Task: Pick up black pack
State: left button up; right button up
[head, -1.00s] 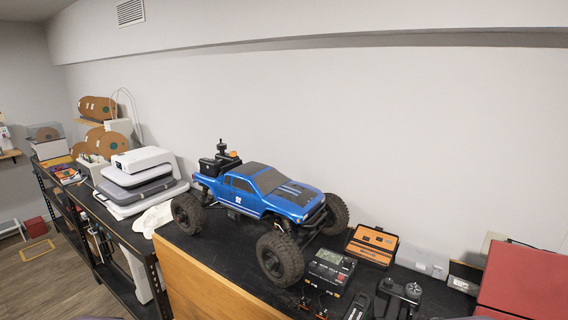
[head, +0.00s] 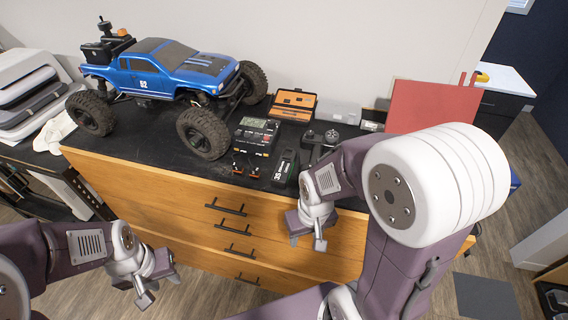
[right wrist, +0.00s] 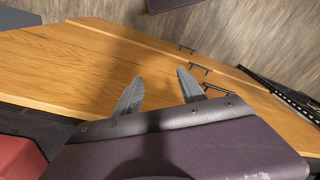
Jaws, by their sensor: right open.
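A black pack (head: 285,167) with a green-marked label lies on the black top of the wooden drawer cabinet, near its front edge. In the head view it sits between the charger and the transmitter. My right gripper (head: 307,236) is open and empty, in front of the cabinet's drawers and below the top's edge, apart from the pack. In the right wrist view its two fingers (right wrist: 160,92) are spread over the wooden front, and the pack is not seen. My left gripper (head: 158,284) is in front of the cabinet at lower left, its fingers apart and empty.
A blue toy truck (head: 170,73) stands at the left of the top. A charger (head: 255,135), an orange-lined case (head: 293,104) and a black transmitter (head: 320,143) lie around the pack. A red box (head: 428,103) stands at right. Drawer handles (head: 225,208) stick out in front.

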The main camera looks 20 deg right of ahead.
aim_at(282, 174)
jog(key=l+u, duration=0.35)
jog(key=k+l+u, duration=0.15)
jog(key=l+u, duration=0.25)
jog(key=k+l+u, duration=0.15)
jog(key=u, duration=0.2)
jog(key=l, duration=0.1)
